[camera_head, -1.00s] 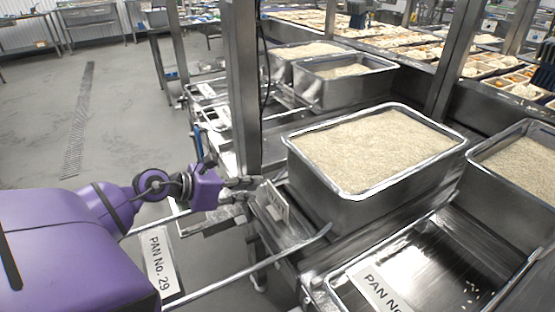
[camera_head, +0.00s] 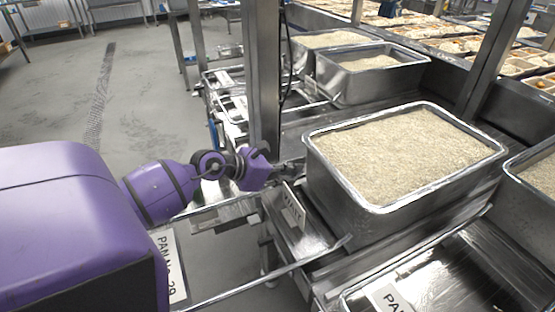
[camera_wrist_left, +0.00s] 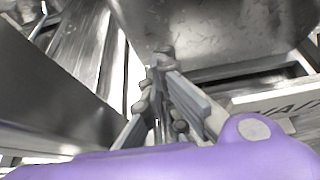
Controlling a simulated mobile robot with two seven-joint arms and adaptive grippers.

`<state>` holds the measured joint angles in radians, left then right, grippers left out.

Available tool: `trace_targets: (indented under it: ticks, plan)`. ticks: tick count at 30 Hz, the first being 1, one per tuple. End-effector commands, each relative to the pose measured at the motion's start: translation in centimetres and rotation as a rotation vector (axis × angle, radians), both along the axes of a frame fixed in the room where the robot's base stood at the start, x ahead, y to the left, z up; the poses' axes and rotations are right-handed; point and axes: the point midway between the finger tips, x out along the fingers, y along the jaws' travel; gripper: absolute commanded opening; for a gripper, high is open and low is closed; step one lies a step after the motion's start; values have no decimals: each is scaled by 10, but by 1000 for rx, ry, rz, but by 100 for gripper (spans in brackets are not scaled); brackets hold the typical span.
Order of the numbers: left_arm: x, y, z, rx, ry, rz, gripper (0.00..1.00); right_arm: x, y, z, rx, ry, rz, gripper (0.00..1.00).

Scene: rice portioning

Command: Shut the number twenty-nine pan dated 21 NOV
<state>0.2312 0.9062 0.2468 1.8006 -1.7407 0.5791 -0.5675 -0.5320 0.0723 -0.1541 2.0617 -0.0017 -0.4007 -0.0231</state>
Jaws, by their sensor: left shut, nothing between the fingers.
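A white label reading "PAN No. 29" (camera_head: 168,265) hangs at the lower left, partly hidden by my left arm. It sits by a metal frame with a long bar (camera_head: 262,283). A deep metal pan (camera_head: 350,200) full of rice stands to the right. A small white card (camera_head: 292,208), too blurred to read, is on a metal front below that pan; I see no readable date. My left gripper (camera_head: 292,172) is shut and empty, close to the pan's left wall. In the left wrist view its fingertips (camera_wrist_left: 157,68) point at a metal wall; contact cannot be told.
A metal upright (camera_head: 265,90) stands just behind my left gripper. A shiny tray (camera_head: 450,270) with another pan label (camera_head: 390,298) is at the lower right. More rice pans (camera_head: 372,85) stand behind. Open floor (camera_head: 140,110) lies to the left.

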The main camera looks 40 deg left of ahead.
Motion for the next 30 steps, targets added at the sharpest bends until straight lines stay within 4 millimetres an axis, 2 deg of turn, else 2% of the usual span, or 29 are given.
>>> trace_targets:
  ticks: [6, 22, 26, 30]
  plan:
    - [14, -6, -8, 0, 0, 1, 0, 1, 0, 0, 0, -1, 0, 0]
    - [21, -9, -8, 0, -1, 0, 0, 4, 1, 2, 2, -9, 1, 0]
    - [36, -15, -7, 0, -3, 0, 0, 5, 1, 3, 3, -11, 1, 0]
    - [64, -26, -5, -1, -8, 0, 0, 5, 1, 4, 2, -12, 0, 0]
